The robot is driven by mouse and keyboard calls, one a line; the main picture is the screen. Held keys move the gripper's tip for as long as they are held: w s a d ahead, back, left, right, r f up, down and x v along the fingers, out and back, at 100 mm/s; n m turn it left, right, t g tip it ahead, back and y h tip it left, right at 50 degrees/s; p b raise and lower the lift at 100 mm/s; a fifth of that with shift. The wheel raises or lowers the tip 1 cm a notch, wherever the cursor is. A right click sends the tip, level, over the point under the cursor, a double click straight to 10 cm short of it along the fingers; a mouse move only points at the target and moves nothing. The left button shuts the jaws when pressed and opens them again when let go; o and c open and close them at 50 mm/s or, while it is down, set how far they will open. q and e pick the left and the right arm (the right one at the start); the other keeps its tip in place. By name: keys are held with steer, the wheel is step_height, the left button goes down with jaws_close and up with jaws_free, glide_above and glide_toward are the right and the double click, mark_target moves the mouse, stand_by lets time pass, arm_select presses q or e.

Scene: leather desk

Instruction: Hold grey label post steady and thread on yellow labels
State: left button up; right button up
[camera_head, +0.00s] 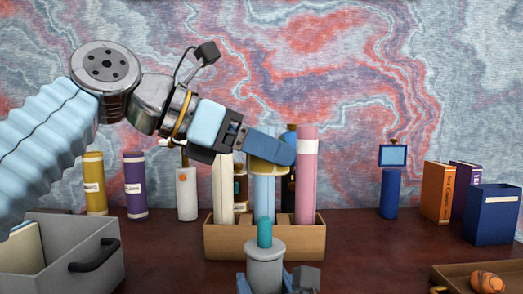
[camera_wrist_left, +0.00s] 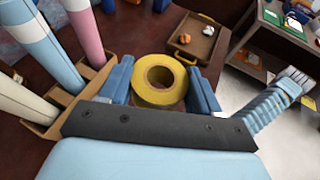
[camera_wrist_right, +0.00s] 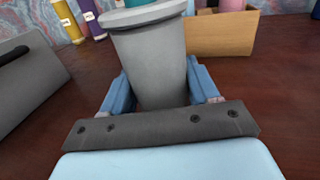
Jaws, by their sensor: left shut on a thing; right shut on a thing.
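The grey label post (camera_head: 265,268) stands at the bottom middle of the head view, a wide cylinder with a rim and a teal peg (camera_head: 264,232) on top. My right gripper (camera_head: 278,283) is shut around its body; the right wrist view shows the grey post (camera_wrist_right: 155,65) upright between the fingers. My left gripper (camera_head: 275,153) is shut on a yellow label (camera_head: 262,166), a thick ring with a round hole. In the left wrist view the yellow label (camera_wrist_left: 144,93) sits between the blue fingers. In the head view it appears above the peg, with a gap between.
A wooden box (camera_head: 225,243) with tall tubes stands close behind the post. A grey bin (camera_head: 85,258) is at the left. A wooden tray (camera_head: 455,272) with an orange-brown object lies at the lower right. Bottles, books and a blue box (camera_head: 492,215) line the back.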

mark_target(264, 218)
arm_select(q)
steer(key=shift+a+f, duration=0.2)
steer(key=shift+f, duration=1.7)
steer(key=shift+f, duration=0.15)
steer(key=shift+f, duration=2.85)
steer(key=shift+f, duration=0.1)
steer(key=o, duration=1.1)
